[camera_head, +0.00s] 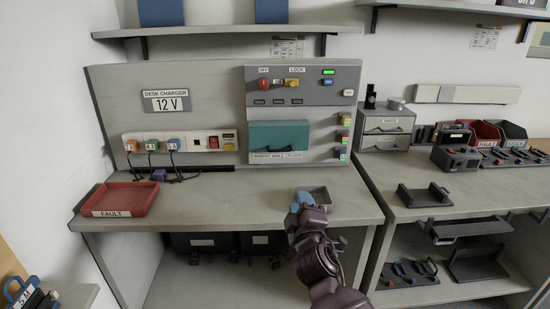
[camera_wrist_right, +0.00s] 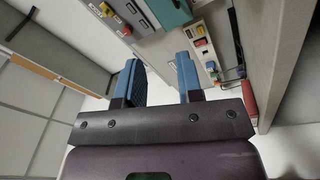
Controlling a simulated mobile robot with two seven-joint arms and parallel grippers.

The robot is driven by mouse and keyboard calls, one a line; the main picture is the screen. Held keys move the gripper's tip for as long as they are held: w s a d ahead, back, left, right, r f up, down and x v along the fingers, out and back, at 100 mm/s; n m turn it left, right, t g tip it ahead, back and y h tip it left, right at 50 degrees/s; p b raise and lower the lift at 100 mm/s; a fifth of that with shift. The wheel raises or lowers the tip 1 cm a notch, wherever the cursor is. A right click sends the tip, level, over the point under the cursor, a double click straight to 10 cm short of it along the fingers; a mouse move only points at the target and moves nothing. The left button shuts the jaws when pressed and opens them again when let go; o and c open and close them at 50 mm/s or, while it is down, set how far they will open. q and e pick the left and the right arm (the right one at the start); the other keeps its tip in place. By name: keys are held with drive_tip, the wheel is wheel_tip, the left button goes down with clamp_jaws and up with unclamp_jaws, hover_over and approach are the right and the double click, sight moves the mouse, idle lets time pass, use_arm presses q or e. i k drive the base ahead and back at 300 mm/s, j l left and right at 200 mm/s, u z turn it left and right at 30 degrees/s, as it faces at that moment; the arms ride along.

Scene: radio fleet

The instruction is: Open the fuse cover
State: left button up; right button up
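A teal cover (camera_head: 279,136) sits on the grey wall panel above the back of the left bench. It looks closed, and a label strip runs below it; no sign clearly names it as the fuse cover. Part of it shows at the top of the right wrist view (camera_wrist_right: 168,12). My right gripper (camera_head: 304,203) is above the bench's front edge, below and in front of the cover, apart from it. Its blue fingers (camera_wrist_right: 158,80) are spread with nothing between them. My left gripper is not in view.
A red fault tray (camera_head: 121,199) lies on the left bench, and a small grey tray (camera_head: 321,194) is close to my right gripper. Charger plugs (camera_head: 152,145) line the back panel. Red and yellow switches (camera_head: 291,83) sit above the cover. The bench middle is clear.

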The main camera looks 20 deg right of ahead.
sight(291, 135)
drive_tip(key=i, duration=0.5)
drive_tip(key=i+l, duration=0.3)
drive_tip(key=l, duration=0.15)
